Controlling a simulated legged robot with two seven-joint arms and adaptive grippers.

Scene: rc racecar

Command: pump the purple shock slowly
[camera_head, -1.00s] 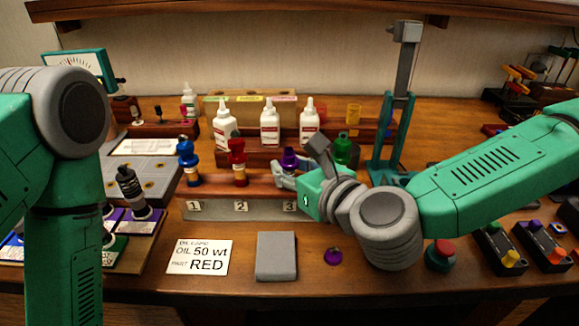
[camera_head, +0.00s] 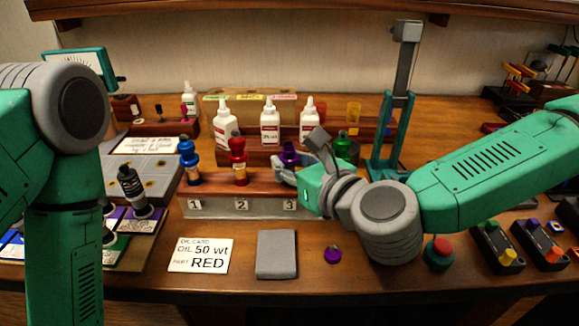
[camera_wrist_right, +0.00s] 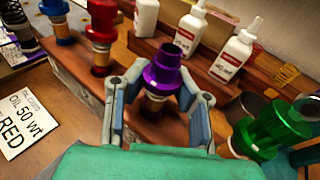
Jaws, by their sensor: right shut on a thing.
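The purple shock (camera_head: 289,153) stands upright at the position marked 3 on the low rack (camera_head: 263,207). It also shows in the right wrist view (camera_wrist_right: 165,68), with an open dark top and a pale lower body. My right gripper (camera_head: 285,174) is shut on the purple shock, with one finger on each side of it in the right wrist view (camera_wrist_right: 154,98). The shock's lower end is partly hidden by the gripper. My left arm shows at the left of the head view, but its gripper is out of view.
A blue shock (camera_head: 188,163) and a red shock (camera_head: 238,163) stand at 1 and 2. A green shock (camera_wrist_right: 268,130) is close to the right finger. White bottles (camera_head: 270,122) stand behind. An oil card (camera_head: 200,255), grey pad (camera_head: 277,254) and purple piece (camera_head: 333,254) lie in front.

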